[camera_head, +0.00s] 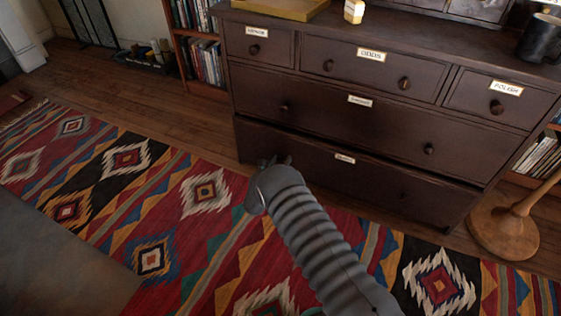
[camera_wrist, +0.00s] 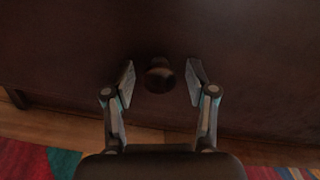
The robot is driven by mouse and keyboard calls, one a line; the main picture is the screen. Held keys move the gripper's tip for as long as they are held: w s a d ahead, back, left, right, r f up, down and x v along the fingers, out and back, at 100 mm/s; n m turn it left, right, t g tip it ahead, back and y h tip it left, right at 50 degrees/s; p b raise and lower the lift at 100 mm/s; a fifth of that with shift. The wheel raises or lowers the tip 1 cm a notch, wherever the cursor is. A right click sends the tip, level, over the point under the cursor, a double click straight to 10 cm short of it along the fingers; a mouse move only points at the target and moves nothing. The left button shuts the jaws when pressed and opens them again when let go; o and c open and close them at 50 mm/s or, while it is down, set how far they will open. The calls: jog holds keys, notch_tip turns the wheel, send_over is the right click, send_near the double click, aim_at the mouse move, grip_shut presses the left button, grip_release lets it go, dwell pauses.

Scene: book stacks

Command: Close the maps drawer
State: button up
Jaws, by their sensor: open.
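The dark wooden chest has a wide bottom drawer (camera_head: 330,172) whose small label (camera_head: 345,158) is too small to read surely. This drawer stands a little forward of the drawer above it. Its right knob (camera_head: 404,197) shows in the head view; its left knob is hidden by my arm. My gripper (camera_head: 275,160) is at the left part of the bottom drawer's front. In the wrist view a round dark knob (camera_wrist: 159,75) lies between my two open fingers, with a gap on each side. Whether the fingers touch the drawer face cannot be told.
A labelled middle drawer (camera_head: 350,115) and top drawers, one marked ODDS (camera_head: 365,70), look shut. A patterned rug (camera_head: 130,190) covers the floor in front. A round wooden stand base (camera_head: 503,228) is by the chest's right corner. A black mug (camera_head: 541,38) is on top.

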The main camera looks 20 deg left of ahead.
aim_at(284, 155)
grip_shut()
jog(key=w+b, duration=0.2)
jog(key=shift+w+f+b, duration=0.1)
jog(key=shift+f+b, duration=0.15)
jog(key=shift+b, duration=0.1)
jog(key=shift+w+d+r+b, duration=0.1)
jog(key=shift+w+b, duration=0.2)
jog(key=shift+w, duration=0.05)
jog(key=shift+w+r, duration=0.1)
jog(key=shift+r, duration=0.15)
grip_release()
jog(key=shift+w, duration=0.1)
jog(key=shift+f, duration=0.1)
